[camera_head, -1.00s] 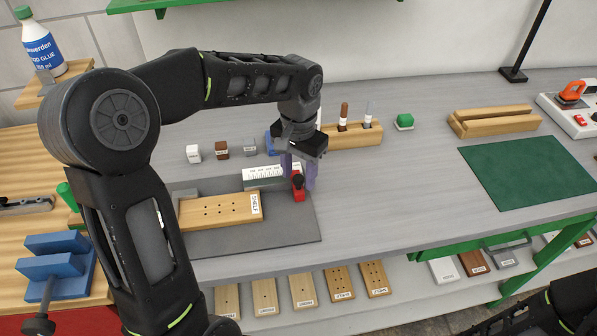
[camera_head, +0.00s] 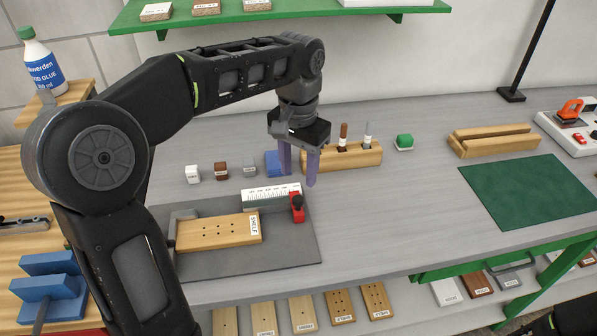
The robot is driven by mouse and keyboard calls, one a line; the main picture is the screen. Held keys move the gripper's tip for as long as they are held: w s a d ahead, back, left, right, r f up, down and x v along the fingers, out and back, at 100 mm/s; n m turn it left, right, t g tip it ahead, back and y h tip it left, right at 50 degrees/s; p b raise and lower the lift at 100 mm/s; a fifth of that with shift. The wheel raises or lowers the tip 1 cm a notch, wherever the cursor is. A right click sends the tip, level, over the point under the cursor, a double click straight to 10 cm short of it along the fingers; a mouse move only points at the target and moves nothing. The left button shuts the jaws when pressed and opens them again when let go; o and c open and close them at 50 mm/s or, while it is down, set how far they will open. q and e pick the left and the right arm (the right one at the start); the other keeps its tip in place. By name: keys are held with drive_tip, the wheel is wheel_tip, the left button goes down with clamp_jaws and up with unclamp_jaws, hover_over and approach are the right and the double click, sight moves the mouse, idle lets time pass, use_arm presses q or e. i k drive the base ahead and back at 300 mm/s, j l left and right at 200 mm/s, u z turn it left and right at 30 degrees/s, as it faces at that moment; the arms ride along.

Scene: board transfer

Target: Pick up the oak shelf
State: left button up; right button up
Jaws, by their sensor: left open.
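The oak shelf (camera_head: 218,232) is a light wooden board with several small holes and a white "SHELF" label at its right end. It lies flat on a dark grey mat (camera_head: 270,256) on the bench, with a white ruled strip (camera_head: 271,194) behind it and a red clamp with a black knob (camera_head: 297,207) to its right. My left gripper (camera_head: 298,180) is open and empty, above and behind the red clamp, pointing down, apart from the shelf. My right gripper is not in view; a dark part shows at the bottom right.
Small sample blocks (camera_head: 221,171) and a wooden marker holder (camera_head: 342,157) stand behind the mat. A green mat (camera_head: 528,190) lies at right, with a grooved wooden block (camera_head: 493,141) behind it. Several labelled boards (camera_head: 301,314) lie on a lower shelf. The bench between the mats is clear.

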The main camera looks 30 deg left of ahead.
sight(222, 231)
drive_tip(key=k, duration=1)
